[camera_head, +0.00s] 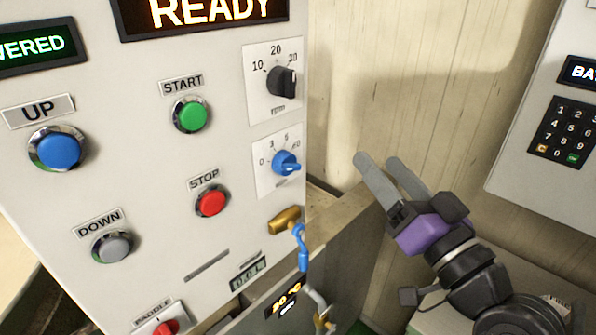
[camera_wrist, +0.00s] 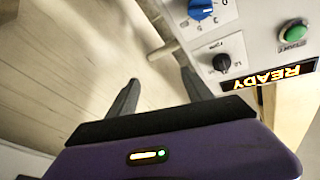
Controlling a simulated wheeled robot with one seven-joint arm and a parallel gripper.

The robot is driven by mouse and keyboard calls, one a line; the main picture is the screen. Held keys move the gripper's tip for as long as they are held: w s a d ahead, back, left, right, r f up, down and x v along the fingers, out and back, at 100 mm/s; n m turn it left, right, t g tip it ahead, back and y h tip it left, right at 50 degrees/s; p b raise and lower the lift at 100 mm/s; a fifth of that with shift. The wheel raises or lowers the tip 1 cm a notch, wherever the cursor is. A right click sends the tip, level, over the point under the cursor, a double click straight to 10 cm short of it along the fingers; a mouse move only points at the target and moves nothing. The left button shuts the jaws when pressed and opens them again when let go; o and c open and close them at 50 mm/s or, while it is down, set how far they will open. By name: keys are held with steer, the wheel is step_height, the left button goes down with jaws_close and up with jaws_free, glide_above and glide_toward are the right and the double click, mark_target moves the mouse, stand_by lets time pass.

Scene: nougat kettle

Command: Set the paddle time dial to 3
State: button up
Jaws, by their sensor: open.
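The blue dial (camera_head: 286,163) is on the white panel, on a plate with a scale that includes a 3 at upper left and a 5 near the top. Its pointer faces right and slightly down, away from the 3. The dial also shows at the top of the wrist view (camera_wrist: 200,10). A black dial (camera_head: 282,81) with marks 10, 20 and 30 sits above it; it also shows in the wrist view (camera_wrist: 221,62). The small dial labels are unreadable. My gripper (camera_head: 378,162) is open and empty, right of the blue dial and apart from the panel.
Green START (camera_head: 191,116) and red STOP (camera_head: 211,202) buttons sit left of the dials. A brass valve with a blue handle (camera_head: 301,247) juts out below the blue dial. A keypad box (camera_head: 562,130) is on the right wall. Open space lies between panel and gripper.

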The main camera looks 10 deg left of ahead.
mark_target(294, 169)
steer(key=a+n+g+y, duration=0.1)
steer(key=a+g, duration=0.1)
steer(key=a, duration=0.2)
steer(key=w+a+f+n+g+y+p, duration=0.1)
steer(key=a+n+g, duration=0.1)
steer(key=a, duration=0.3)
steer(key=w+a+f+n+g+y, duration=0.1)
steer(key=a+g+y, duration=0.1)
steer(key=a, duration=0.2)
steer(key=shift+a+n+g+p, duration=0.2)
steer(key=shift+n+g+p, duration=0.1)
steer(key=shift+p, duration=0.1)
jaws_close()
